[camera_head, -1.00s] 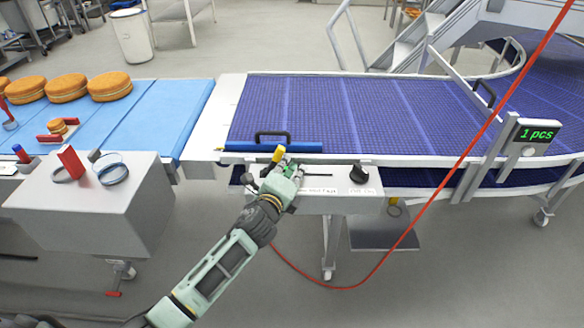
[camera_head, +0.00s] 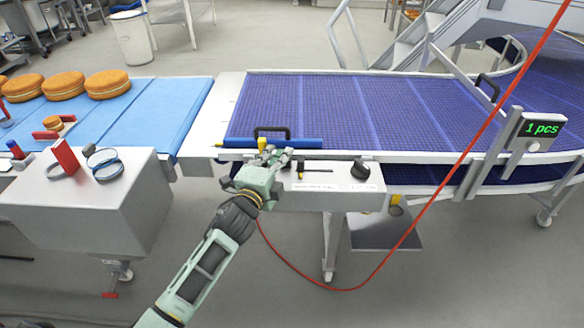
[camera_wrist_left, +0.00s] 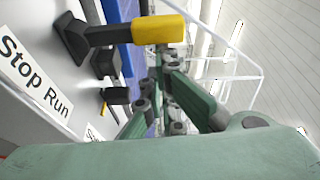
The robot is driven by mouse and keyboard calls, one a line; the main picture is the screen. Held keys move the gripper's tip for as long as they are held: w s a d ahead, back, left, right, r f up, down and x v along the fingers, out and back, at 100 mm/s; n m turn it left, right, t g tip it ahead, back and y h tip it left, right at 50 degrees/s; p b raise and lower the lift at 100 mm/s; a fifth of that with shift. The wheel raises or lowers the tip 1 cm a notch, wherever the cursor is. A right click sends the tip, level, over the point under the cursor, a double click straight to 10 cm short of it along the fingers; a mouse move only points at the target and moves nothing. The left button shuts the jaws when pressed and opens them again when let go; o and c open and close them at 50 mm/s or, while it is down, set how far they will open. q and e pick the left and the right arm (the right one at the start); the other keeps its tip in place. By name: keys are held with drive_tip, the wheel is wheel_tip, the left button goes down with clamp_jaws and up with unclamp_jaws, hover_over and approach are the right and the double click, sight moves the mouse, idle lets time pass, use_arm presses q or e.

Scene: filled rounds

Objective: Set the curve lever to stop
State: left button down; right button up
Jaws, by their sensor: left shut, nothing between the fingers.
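The lever has a yellow grip (camera_head: 262,143) at the near edge of the blue belt. In the left wrist view, its yellow grip (camera_wrist_left: 158,29) sits on a black stem rising from a black base beside a "Stop Run" label (camera_wrist_left: 35,78). In the head view the lever leans left, with part of the stem behind my fingers. My left gripper (camera_head: 275,158) is shut and empty, right beside the yellow grip. Its fingertips also show in the left wrist view (camera_wrist_left: 168,60), close by the grip; contact is unclear. My right gripper is not in view.
A black knob (camera_head: 360,169) sits right of the lever on the grey control box (camera_head: 345,200). A red cable (camera_head: 420,215) hangs in front. A display (camera_head: 541,129) reads "1 pcs". A light blue belt (camera_head: 150,125) with round cakes (camera_head: 108,84) lies left.

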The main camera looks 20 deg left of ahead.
use_arm(q)
drive_tip(key=shift+s+a+n+b, duration=0.2)
drive_tip(key=shift+a+n+b, duration=0.1)
drive_tip(key=shift+a+n, duration=0.45)
drive_tip(key=shift+s+a+r+n+t+y+b, duration=0.2)
drive_tip(key=shift+a+n+t+b, duration=0.15)
drive_tip(key=shift+a+n, duration=0.3)
drive_tip(key=shift+s+a+r+n+t+y+b, duration=0.2)
drive_tip(key=shift+a+n+b, duration=0.25)
drive_tip(key=shift+n, duration=0.35)
drive_tip(key=shift+w+f, duration=0.1)
